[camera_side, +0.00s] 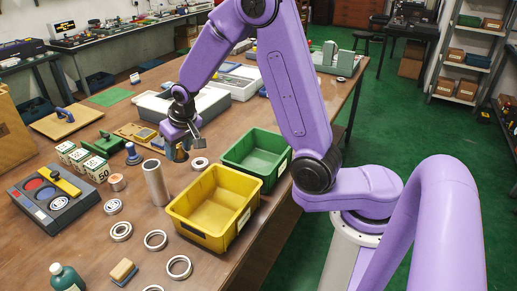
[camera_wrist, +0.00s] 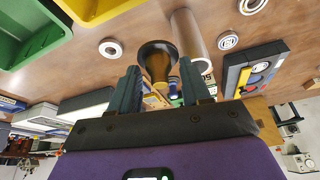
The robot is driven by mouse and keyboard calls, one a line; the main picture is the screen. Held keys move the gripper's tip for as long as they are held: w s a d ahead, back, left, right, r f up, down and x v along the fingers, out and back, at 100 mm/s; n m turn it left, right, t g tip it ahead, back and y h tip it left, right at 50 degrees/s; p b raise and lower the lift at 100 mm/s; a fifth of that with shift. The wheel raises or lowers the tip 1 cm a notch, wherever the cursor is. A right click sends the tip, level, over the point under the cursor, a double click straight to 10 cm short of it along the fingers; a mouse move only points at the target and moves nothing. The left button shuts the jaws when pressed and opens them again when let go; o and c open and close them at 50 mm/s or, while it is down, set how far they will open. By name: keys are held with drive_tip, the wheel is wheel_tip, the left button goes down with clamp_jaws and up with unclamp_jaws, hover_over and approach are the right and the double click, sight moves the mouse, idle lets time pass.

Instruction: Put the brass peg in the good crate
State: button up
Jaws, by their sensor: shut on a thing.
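My gripper (camera_side: 178,152) hangs above the table, left of the two crates in the side view. In the wrist view my gripper (camera_wrist: 160,80) is shut on the brass peg (camera_wrist: 157,66), a brass-coloured body with a wide dark end pointing away from the jaws. In the side view the fingers mostly hide the peg. A green crate (camera_side: 233,160) and a yellow crate (camera_side: 185,227) stand right of my gripper, the yellow one nearer the camera. Both look empty and carry small labels that I cannot read. Parts of the green crate (camera_wrist: 14,52) and yellow crate (camera_wrist: 88,12) show in the wrist view.
A tall steel cylinder (camera_side: 155,184) stands left of the yellow crate. A metal ring (camera_side: 200,163) lies by my gripper; several more lie in front. A blue knobbed piece (camera_side: 133,154), number boxes (camera_side: 97,170) and a grey panel (camera_side: 52,199) are to the left.

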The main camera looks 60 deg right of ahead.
drive_tip(key=s+d+m+h, duration=0.1)
drive_tip(key=s+d+m, duration=0.3)
drive_tip(key=d, duration=1.1)
drive_tip(key=m+g+h, duration=0.1)
drive_tip(key=m, duration=0.2)
hover_over(258, 165)
drive_tip(key=s+a, duration=0.1)
wheel_tip(258, 165, down, 8)
drive_tip(key=shift+s+a+f, duration=0.1)
drive_tip(key=shift+s+f, duration=0.05)
drive_tip(key=shift+f, duration=4.35)
drive_tip(key=shift+f, duration=0.1)
drive_tip(key=o, duration=1.3)
